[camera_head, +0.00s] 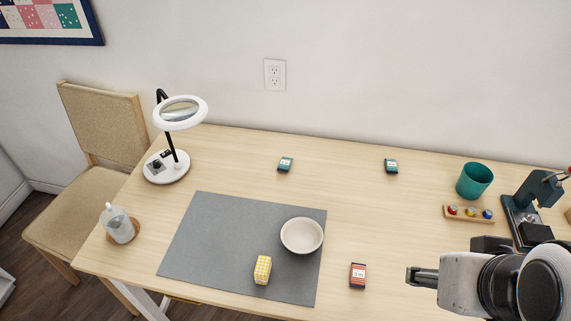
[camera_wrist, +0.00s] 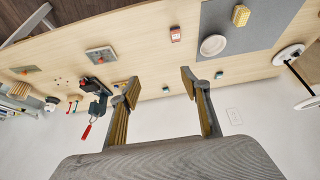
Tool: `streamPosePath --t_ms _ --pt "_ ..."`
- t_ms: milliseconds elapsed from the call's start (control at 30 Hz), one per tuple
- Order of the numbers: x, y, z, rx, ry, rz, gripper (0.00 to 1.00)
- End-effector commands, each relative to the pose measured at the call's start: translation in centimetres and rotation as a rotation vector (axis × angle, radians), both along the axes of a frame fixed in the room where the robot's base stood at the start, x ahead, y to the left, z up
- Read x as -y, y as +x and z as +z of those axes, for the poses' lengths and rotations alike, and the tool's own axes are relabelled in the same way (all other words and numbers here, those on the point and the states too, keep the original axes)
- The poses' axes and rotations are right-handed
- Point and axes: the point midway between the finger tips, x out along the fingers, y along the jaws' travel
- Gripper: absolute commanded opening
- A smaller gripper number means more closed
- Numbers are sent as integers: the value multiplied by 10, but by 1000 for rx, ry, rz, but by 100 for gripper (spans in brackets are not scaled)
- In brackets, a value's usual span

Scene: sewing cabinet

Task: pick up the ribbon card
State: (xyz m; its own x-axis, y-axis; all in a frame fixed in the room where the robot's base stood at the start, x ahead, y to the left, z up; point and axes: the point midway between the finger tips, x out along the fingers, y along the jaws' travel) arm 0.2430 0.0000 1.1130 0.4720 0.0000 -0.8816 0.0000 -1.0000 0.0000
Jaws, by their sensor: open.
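Three small card-like packets with pale labels lie on the table, and I cannot read which is the ribbon card. A red and dark one (camera_head: 357,276) lies right of the grey mat; it also shows in the wrist view (camera_wrist: 175,34). Two teal ones lie farther back, one behind the mat (camera_head: 285,164) and one to its right (camera_head: 391,166); both show in the wrist view, at right (camera_wrist: 219,75) and between the fingers (camera_wrist: 166,90). My gripper (camera_head: 422,277) is open and empty, right of the red packet and apart from it. Its spread fingers show in the wrist view (camera_wrist: 158,87).
The grey mat (camera_head: 215,235) holds a white bowl (camera_head: 302,236) and a yellow checked block (camera_head: 262,270). A magnifier lamp (camera_head: 180,112) and a glass jar (camera_head: 118,223) stand left. A teal cup (camera_head: 474,180), a spool rack (camera_head: 469,214) and a dark press (camera_head: 520,215) stand right.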

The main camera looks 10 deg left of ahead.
Motion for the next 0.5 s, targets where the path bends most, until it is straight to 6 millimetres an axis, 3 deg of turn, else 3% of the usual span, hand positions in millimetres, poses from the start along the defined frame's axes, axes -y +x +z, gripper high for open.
streamPosePath --t_ms 500 --pt "5 8 1 -20 -47 33 47"
